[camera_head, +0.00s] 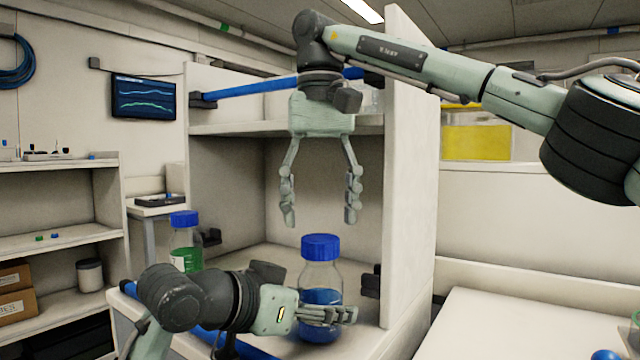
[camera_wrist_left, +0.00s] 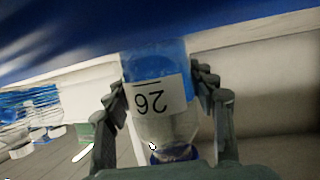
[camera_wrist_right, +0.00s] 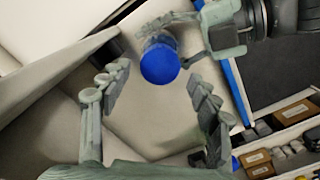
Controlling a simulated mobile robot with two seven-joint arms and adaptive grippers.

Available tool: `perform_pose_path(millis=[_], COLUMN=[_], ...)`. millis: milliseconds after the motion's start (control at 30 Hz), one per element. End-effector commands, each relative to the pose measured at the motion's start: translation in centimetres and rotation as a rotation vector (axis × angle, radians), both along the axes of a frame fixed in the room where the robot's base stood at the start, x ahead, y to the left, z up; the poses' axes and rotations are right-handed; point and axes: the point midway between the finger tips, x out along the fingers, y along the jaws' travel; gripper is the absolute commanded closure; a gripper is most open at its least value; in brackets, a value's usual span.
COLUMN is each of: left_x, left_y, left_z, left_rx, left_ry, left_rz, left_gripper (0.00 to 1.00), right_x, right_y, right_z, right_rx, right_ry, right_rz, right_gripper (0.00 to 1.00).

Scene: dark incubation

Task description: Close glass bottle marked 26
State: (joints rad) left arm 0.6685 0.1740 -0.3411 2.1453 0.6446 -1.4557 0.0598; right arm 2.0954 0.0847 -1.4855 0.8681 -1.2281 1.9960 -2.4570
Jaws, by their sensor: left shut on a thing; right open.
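The glass bottle marked 26 (camera_head: 320,272) stands upright with blue liquid inside and a blue cap (camera_head: 321,246) seated on its neck. Its 26 label (camera_wrist_left: 155,98) appears upside down in the left wrist view. My left gripper (camera_head: 328,315) is shut around the bottle's lower body from the left. My right gripper (camera_head: 320,216) is open, points down and hangs a little above the cap, apart from it. In the right wrist view the cap (camera_wrist_right: 160,62) shows between the open fingers, toward their tips. Whether the cap is screwed tight cannot be told.
Another blue-capped bottle with green content (camera_head: 185,245) stands behind my left arm. An upright white panel (camera_head: 408,180) rises close to the bottle's right. A shelf board (camera_head: 230,128) and a blue bar (camera_head: 260,88) lie behind my right gripper. A white bench (camera_head: 530,325) is at right.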

Motion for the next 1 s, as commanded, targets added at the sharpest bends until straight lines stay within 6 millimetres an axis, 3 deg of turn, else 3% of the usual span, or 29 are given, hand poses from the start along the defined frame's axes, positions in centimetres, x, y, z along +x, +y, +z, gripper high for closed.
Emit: perform_pose_path(millis=[100, 300, 633, 1000], left_x=[0.0, 0.0, 0.0, 0.0], left_y=[0.0, 0.0, 0.0, 0.0], left_z=[0.1, 0.1, 0.0, 0.0], left_rx=[-0.001, -0.001, -0.001, -0.001], left_ry=[-0.001, -0.001, -0.001, -0.001], left_rz=[0.000, 0.000, 0.000, 0.000], left_gripper=[1.00, 1.00, 1.00, 1.00], right_x=[0.0, 0.0, 0.0, 0.0], right_y=[0.0, 0.0, 0.0, 0.0], right_z=[-1.9, -3.5, -3.9, -3.8], right_rx=[0.000, 0.001, 0.001, 0.001], right_ry=[0.000, -0.001, 0.000, -0.001], right_rz=[0.001, 0.000, -0.002, -0.001], right_gripper=[0.38, 0.38, 0.38, 0.83])
